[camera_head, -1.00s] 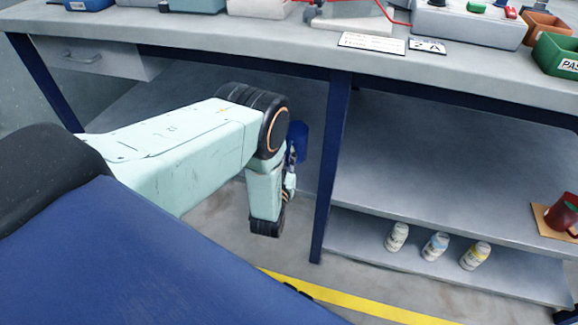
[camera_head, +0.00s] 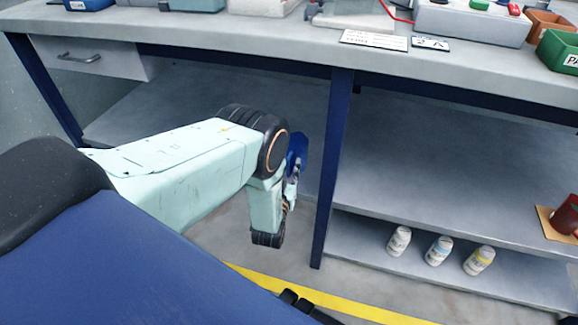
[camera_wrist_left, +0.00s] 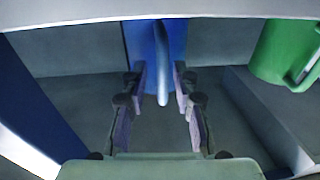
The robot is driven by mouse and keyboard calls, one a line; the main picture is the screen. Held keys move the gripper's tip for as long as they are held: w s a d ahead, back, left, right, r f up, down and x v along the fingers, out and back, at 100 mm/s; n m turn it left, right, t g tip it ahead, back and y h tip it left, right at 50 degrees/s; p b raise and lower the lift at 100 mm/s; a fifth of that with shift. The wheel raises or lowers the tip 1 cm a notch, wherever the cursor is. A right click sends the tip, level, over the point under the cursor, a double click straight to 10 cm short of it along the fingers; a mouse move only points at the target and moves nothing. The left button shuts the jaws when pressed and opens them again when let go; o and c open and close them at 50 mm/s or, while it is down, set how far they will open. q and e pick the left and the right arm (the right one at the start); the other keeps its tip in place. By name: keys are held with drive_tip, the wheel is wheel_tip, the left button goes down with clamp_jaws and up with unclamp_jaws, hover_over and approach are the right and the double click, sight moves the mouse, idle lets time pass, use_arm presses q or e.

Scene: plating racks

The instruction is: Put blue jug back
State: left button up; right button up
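The blue jug (camera_head: 299,147) is under the bench, left of the blue post, and my left gripper partly hides it in the head view. In the left wrist view its blue body (camera_wrist_left: 137,45) and upright handle (camera_wrist_left: 162,62) are straight ahead. My left gripper (camera_wrist_left: 160,80) has its two fingers apart, one on each side of the handle, with a narrow gap showing on both sides. Its hand points down at the end of the pale green arm in the head view (camera_head: 290,190). What supports the jug's base is hidden. My right gripper is out of view.
A green jug (camera_wrist_left: 275,50) stands at the right in the wrist view. A blue post (camera_head: 332,170) rises close to the right of my gripper. Several bottles (camera_head: 439,250) stand on the lower right shelf; a red mug (camera_head: 567,215) is farther right. The bench top (camera_head: 250,35) overhangs.

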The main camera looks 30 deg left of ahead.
use_arm(q)
drive_tip(key=shift+r, duration=0.1)
drive_tip(key=shift+s+d+p, duration=0.1)
drive_tip(key=shift+s+p, duration=0.15)
drive_tip(key=shift+p, duration=0.1)
drive_tip(key=s+d+f+m+g+h+p, duration=0.1)
drive_tip(key=s+d+f+g, duration=0.15)
drive_tip(key=s, duration=0.45)
drive_tip(key=s+d+f+g+h+p, duration=0.1)
drive_tip(key=s+d+g, duration=0.1)
drive_tip(key=s+g, duration=0.35)
drive_tip(key=s+d+f+m+g+h+p, duration=0.1)
drive_tip(key=s+d+h+p, duration=0.1)
drive_tip(key=s, duration=0.6)
drive_tip(key=s+d+r+g, duration=0.2)
drive_tip(key=s+r+g, duration=0.1)
drive_tip(key=s, duration=0.6)
drive_tip(key=s+d+r+m+g+h, duration=0.1)
drive_tip(key=s+g, duration=0.4)
drive_tip(key=s, duration=0.5)
wheel_tip(320, 180, up, 2)
drive_tip(key=shift+d+r+h, duration=0.1)
drive_tip(key=shift+d+h, duration=0.2)
drive_tip(key=shift+d, duration=0.3)
